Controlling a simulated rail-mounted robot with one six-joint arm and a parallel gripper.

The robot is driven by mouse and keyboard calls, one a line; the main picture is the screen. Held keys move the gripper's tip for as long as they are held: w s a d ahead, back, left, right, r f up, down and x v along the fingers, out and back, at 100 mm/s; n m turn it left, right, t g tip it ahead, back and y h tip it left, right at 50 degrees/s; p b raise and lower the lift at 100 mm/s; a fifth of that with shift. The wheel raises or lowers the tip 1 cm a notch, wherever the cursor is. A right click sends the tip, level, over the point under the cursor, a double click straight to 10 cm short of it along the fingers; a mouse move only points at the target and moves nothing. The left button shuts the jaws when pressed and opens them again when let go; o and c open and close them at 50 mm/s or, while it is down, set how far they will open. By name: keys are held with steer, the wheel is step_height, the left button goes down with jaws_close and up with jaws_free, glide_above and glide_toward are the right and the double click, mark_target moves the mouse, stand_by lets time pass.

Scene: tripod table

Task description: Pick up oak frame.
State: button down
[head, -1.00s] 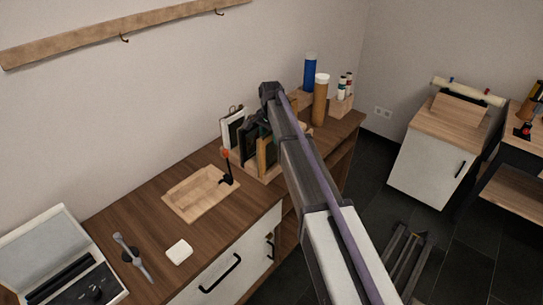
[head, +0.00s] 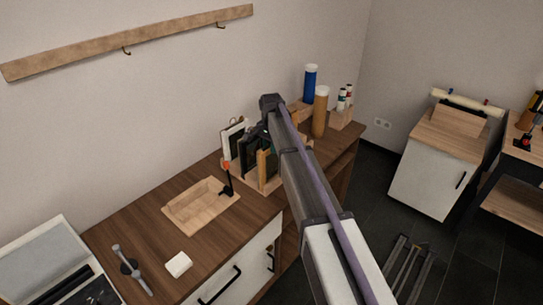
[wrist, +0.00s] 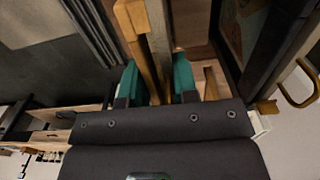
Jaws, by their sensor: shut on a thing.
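The oak frame (wrist: 133,20) shows in the wrist view as a light wooden bar with a grey strip beside it, running between my teal fingertips. My gripper (wrist: 157,84) is shut on it. In the head view a light wooden frame (head: 267,166) stands upright at the front of the wooden rack on the counter, just below my wrist. My arm hides most of the gripper there, so the grasp itself is not clear in that view. I cannot tell whether the frame is clear of the rack.
Dark and white frames (head: 235,135) stand close behind in the rack. A wooden tray (head: 200,204) and white block (head: 178,264) lie to the left. A blue bottle (head: 310,82) and brown bottle (head: 320,112) stand behind right. The wall is close behind the counter.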

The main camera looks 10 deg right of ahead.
step_height(320, 180, up, 10)
steer(key=p, duration=0.9)
steer(key=shift+p, duration=0.35)
